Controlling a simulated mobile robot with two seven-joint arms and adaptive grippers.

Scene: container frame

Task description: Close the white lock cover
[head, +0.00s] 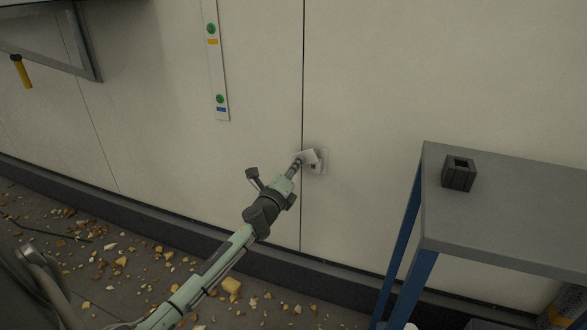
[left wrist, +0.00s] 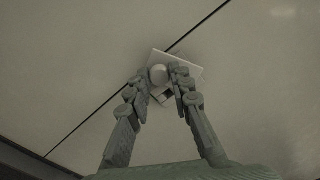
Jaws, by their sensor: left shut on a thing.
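The white lock cover (head: 309,157) is on the pale wall, right of a dark vertical seam. It stands at an angle out from its white base plate (head: 324,160). My left gripper (head: 298,163) reaches it from the lower left. In the left wrist view the fingertips (left wrist: 160,84) are shut on the pale round knob (left wrist: 158,74) of the cover (left wrist: 190,67). A dark opening shows beside the cover, and the lock behind it is mostly hidden. My right gripper is not in view.
A grey table (head: 510,212) with blue legs stands at the right, holding a dark hollow block (head: 459,173). A strip with green buttons (head: 215,62) hangs on the wall above left. Yellowish rubble (head: 231,285) lies on the floor. The wall around the cover is clear.

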